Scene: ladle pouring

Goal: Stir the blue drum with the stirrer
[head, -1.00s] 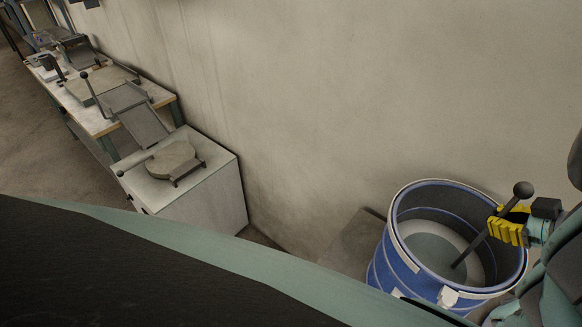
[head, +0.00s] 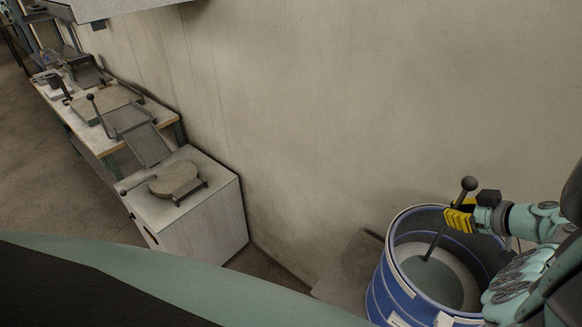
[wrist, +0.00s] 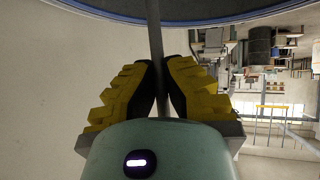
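The blue drum (head: 378,298) stands upright at the lower right of the head view, open at the top, with grey contents (head: 447,283) inside. The stirrer (head: 436,240) is a dark rod with a ball knob on top. My gripper (head: 459,219) has yellow fingers shut around the rod below the knob, over the drum's far rim. The rod leans, and its lower end meets the grey contents. In the wrist view the rod (wrist: 153,45) runs between the yellow fingers (wrist: 160,90). My arm hides the drum's right side.
A white cabinet (head: 205,235) with a round plate device (head: 175,180) stands left along the wall. Beyond it is a workbench (head: 160,103) with equipment. A grey slab (head: 348,268) lies on the floor left of the drum, by the wall (head: 330,120).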

